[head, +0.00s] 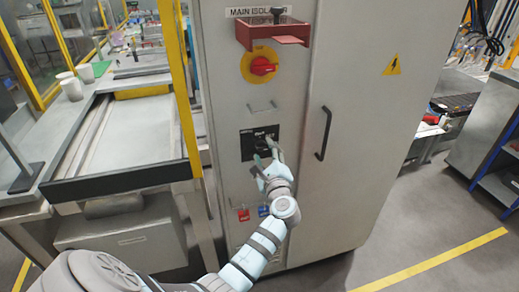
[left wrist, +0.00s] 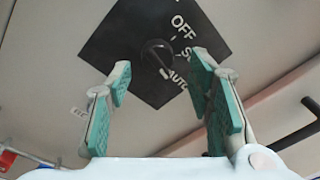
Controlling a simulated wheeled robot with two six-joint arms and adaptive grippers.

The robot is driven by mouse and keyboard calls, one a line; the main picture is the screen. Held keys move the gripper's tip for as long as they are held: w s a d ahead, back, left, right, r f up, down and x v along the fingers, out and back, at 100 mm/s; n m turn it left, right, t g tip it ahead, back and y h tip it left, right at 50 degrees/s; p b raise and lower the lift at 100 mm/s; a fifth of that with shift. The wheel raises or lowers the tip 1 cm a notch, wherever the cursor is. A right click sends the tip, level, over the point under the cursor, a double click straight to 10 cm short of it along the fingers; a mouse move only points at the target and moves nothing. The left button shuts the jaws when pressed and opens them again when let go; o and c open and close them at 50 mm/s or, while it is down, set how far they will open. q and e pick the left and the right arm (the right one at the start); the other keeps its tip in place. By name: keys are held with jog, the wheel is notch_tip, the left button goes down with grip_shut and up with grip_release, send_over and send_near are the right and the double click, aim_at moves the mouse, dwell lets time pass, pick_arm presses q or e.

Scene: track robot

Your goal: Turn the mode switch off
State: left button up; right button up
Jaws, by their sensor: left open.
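The mode switch is a small dark knob (left wrist: 157,55) on a black plate (left wrist: 118,45) with white lettering that includes OFF and AUTO. In the head view the plate (head: 246,146) is on the grey cabinet front, below the red and yellow rotary switch. My left gripper (head: 264,160) is in front of the plate and hides part of it. In the left wrist view the left gripper (left wrist: 163,85) is open, with teal pads either side of the knob's line and nothing between them. The knob lies beyond the fingertips; contact is not seen. My right gripper is not in view.
The cabinet (head: 370,120) has a red and yellow rotary switch (head: 262,66), a red bracket (head: 272,32) under a MAIN ISOLATOR label, and a black door handle (head: 324,133). Red (head: 243,215) and blue (head: 264,211) tags hang low. A conveyor table (head: 135,130) stands left.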

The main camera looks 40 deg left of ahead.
pick_arm(q)
jog(key=shift+w+a, duration=0.4)
jog(key=shift+w, duration=0.1)
jog(key=shift+s+a+r, duration=0.15)
jog(key=shift+a+r, duration=0.05)
jog(key=shift+a, duration=0.05)
jog(key=shift+s+a, duration=0.1)
jog(key=shift+s, duration=0.1)
jog(key=shift+c, duration=0.6)
jog(key=shift+a, duration=0.1)
jog(key=c, duration=0.3)
grip_shut()
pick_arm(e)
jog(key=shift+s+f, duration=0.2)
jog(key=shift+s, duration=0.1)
